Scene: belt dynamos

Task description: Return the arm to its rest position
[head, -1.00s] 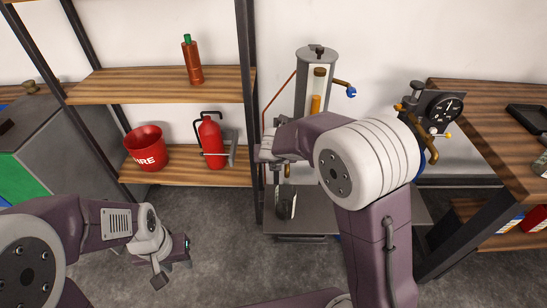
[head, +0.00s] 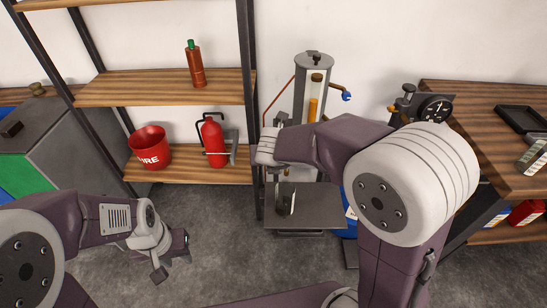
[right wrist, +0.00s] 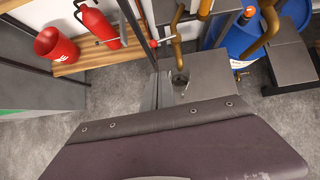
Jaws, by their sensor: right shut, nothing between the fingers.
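My right arm reaches across the middle of the head view, its large pale joint at the right and its wrist near the steel stand. In the right wrist view my right gripper (right wrist: 163,92) is shut and empty, its grey fingers together in front of the stand's base plate.
The steel stand (head: 313,72) with a glass tube is behind my right wrist. The left shelf holds a red bucket (head: 150,148), a fire extinguisher (head: 213,141) and a red bottle (head: 195,65). A wooden bench (head: 480,110) is at right. A blue drum (right wrist: 240,38) stands by the stand.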

